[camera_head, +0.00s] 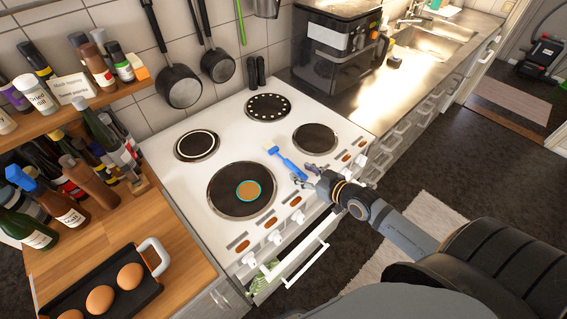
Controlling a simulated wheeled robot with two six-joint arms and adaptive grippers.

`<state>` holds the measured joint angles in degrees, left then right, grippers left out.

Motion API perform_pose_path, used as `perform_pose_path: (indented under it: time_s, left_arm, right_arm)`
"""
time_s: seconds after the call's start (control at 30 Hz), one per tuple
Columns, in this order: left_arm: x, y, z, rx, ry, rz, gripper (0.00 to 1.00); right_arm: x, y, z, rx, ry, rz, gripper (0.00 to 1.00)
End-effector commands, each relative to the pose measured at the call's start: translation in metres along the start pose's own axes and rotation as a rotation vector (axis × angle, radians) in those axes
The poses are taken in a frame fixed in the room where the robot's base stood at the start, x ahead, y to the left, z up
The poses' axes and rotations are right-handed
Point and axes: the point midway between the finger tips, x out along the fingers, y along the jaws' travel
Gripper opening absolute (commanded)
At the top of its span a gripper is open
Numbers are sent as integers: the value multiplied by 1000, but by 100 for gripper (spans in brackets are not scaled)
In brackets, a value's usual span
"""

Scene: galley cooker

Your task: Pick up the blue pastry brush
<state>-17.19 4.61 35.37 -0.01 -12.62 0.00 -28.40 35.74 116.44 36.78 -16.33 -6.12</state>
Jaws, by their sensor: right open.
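The blue pastry brush (288,163) lies on the white cooker top (237,140), between the large front burner and the right burner. Its pale bristle end points up and left in the view, and its blue handle runs toward the cooker's front edge. My right gripper (304,176) is open at the handle end of the brush, with its fingertips close to it. I cannot tell whether they touch the handle. My left gripper is out of view.
A round brown item with a teal rim (249,191) sits on the large front burner. Knobs (275,238) and an oven handle (308,262) line the cooker's front. An egg tray (152,292) stands left, an air fryer (337,52) behind right. Pans (179,86) hang above.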

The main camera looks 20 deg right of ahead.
Motion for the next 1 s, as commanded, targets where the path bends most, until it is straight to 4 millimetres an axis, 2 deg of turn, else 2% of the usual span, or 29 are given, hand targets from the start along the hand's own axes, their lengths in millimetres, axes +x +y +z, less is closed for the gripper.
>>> perform_pose_path:
  time_s: [0.13, 0.3, 0.6, 0.93, 1.0]
  left_arm:
    - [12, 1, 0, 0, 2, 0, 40]
    - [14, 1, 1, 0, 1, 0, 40]
    - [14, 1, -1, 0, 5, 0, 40]
    - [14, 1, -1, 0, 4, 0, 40]
    - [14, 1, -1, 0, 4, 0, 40]
  right_arm:
    - [19, 4, 2, 5, 5, 2, 48]
    - [45, 7, -1, 6, 4, 4, 48]
    - [51, 7, -1, 1, 0, 1, 48]
    - [51, 7, -1, 1, 0, 2, 3]
    - [51, 7, -1, 1, -1, 2, 0]
